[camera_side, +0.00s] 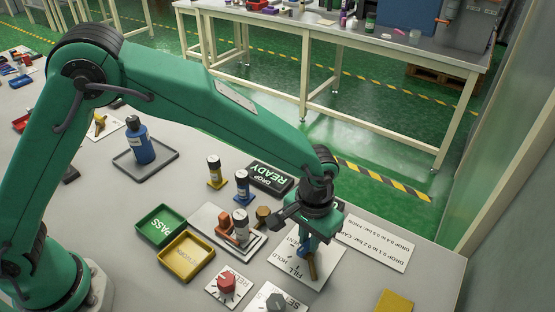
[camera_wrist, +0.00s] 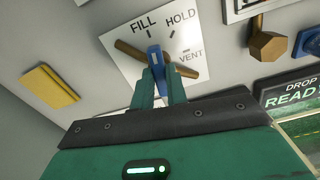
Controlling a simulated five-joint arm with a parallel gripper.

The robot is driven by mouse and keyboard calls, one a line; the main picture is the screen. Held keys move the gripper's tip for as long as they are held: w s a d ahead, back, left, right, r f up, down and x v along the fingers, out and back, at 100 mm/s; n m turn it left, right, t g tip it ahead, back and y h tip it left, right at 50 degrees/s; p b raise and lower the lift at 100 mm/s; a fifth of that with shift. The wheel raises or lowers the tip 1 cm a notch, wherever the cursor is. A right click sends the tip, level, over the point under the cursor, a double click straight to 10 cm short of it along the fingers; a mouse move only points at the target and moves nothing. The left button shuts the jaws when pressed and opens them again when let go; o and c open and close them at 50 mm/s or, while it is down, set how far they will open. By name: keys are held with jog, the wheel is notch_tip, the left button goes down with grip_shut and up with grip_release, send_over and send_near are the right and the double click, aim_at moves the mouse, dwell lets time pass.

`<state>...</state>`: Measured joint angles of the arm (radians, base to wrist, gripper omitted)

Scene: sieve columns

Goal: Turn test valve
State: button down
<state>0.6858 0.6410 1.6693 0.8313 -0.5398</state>
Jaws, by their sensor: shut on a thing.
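The test valve is on a white plate (camera_side: 325,262) marked FILL, HOLD and VENT; the plate also shows in the wrist view (camera_wrist: 112,40). The valve has a blue handle (camera_wrist: 155,60) and a brass-coloured body with one stub (camera_wrist: 128,48) to the left and another (camera_wrist: 190,72) to the right. My gripper (camera_side: 305,243) points down over the plate, and its two fingers (camera_wrist: 160,85) are shut on the blue handle. The handle's far end is toward the FILL and HOLD side; I cannot tell exactly which mark it lines up with. The fingers hide its near part.
A red knob (camera_side: 227,282) and a grey knob (camera_side: 275,301) stand in front. The green PASS tray (camera_side: 145,235), yellow tray (camera_side: 164,257), small columns (camera_side: 241,222) and black READY sign (camera_side: 281,186) are left of the plate. A yellow pad (camera_side: 394,302) lies at front right.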

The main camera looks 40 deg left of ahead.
jog(key=m, duration=0.7)
dwell(0.5)
jog(key=c, duration=1.4)
grip_release()
jog(key=shift+r, duration=0.1)
jog(key=shift+r, duration=3.9)
